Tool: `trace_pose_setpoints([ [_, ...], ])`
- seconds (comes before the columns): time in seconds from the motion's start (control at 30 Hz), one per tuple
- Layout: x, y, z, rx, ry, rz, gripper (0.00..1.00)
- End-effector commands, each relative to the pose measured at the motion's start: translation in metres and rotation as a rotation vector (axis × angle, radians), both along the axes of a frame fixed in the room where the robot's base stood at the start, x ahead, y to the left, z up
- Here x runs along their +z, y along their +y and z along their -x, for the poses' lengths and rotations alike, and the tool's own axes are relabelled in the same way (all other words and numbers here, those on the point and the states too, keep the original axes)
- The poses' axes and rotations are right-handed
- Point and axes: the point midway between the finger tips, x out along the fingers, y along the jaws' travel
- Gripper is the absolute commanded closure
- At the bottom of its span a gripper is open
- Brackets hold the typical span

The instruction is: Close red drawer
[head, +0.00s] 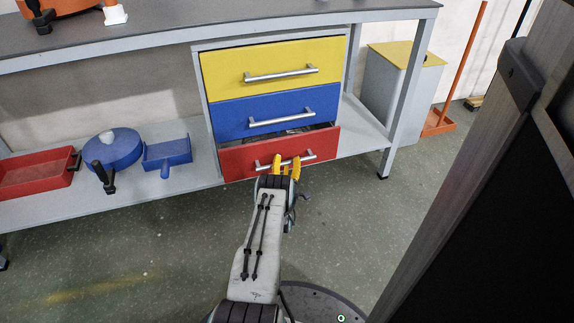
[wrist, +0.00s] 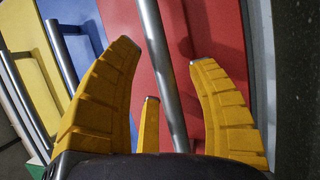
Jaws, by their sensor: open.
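The red drawer (head: 240,163) is the lowest of three in a grey cabinet under the workbench. It stands partly pulled out, with a dark gap above its front on the right. Its metal handle (head: 303,159) runs across the front. My gripper (head: 286,164) is in front of the red drawer at the handle. In the wrist view, my gripper's yellow fingers (wrist: 160,90) are spread open, with the handle bar (wrist: 161,65) showing between them against the red front (wrist: 205,30). I cannot tell whether the fingers touch the handle.
Above are the blue drawer (head: 232,118) and the yellow drawer (head: 225,69), both shut. A red tray (head: 35,174), a blue pan (head: 113,152) and a blue dustpan (head: 167,153) lie on the lower shelf at left. A dark panel (head: 490,210) stands close at right.

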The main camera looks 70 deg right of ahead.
Motion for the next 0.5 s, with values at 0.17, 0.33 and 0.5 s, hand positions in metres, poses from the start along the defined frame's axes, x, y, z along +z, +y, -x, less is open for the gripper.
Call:
trace_pose_setpoints([
  [0.17, 0.0007, -0.0042, -0.0011, 0.000, 0.000, -0.001, 0.48],
  [0.33, 0.0010, -0.0042, -0.0011, 0.000, 0.000, -0.001, 0.48],
  [0.5, 0.0009, -0.0041, -0.0011, 0.000, 0.000, -0.001, 0.55],
])
